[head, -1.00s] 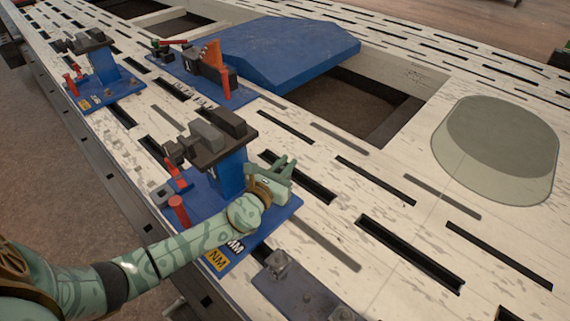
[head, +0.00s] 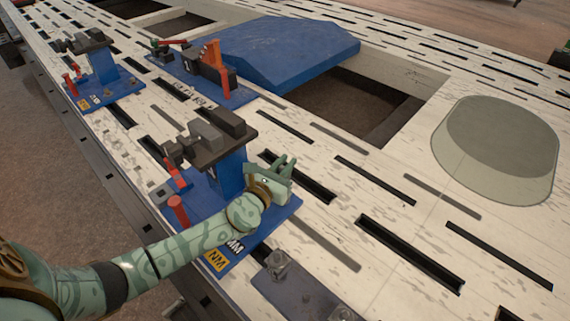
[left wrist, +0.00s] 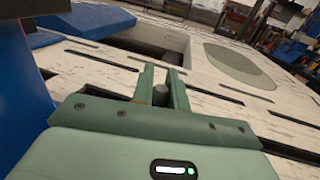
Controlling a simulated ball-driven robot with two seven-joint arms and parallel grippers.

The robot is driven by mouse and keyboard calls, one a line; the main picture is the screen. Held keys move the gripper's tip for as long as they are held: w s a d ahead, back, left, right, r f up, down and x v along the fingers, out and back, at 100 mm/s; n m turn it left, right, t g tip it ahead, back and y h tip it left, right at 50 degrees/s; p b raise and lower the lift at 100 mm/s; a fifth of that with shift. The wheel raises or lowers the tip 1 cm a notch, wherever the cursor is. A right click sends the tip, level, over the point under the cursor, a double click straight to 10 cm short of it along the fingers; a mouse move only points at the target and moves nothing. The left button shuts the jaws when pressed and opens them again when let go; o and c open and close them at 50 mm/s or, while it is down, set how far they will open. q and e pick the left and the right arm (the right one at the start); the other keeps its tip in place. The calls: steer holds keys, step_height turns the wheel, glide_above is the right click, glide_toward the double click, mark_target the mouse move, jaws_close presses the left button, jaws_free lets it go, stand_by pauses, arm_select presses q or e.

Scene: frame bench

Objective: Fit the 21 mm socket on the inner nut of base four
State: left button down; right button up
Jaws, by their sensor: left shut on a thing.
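My left gripper (head: 284,168) reaches over the nearest blue stand base and points toward the back right. In the left wrist view its fingers (left wrist: 161,88) are shut on a small dark grey cylinder (left wrist: 160,96), which looks like a socket. No size mark is legible on it, and the head view does not show it clearly. A grey-blue plate (head: 292,291) at the bottom edge bears a grey nut-like block (head: 278,262) and a second grey piece (head: 343,313), partly cut off. I cannot tell which base is number four. My right gripper is not in view.
A blue stand (head: 231,172) with a dark top stands close behind my left gripper. More blue tool bases (head: 107,93) lie at the far left. A blue wedge-shaped block (head: 290,50) is at the back by a rectangular opening. A translucent rounded form (head: 497,150) is at right.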

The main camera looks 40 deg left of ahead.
arm_select(q)
steer(key=shift+f, duration=0.1)
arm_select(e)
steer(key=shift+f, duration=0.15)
arm_select(q)
steer(key=shift+f+b, duration=0.35)
steer(key=shift+b, duration=0.05)
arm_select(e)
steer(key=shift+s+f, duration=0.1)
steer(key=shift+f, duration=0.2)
arm_select(q)
steer(key=shift+f, duration=0.1)
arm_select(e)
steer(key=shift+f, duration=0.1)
arm_select(q)
steer(key=shift+f+b, duration=0.2)
steer(key=shift+b, duration=0.1)
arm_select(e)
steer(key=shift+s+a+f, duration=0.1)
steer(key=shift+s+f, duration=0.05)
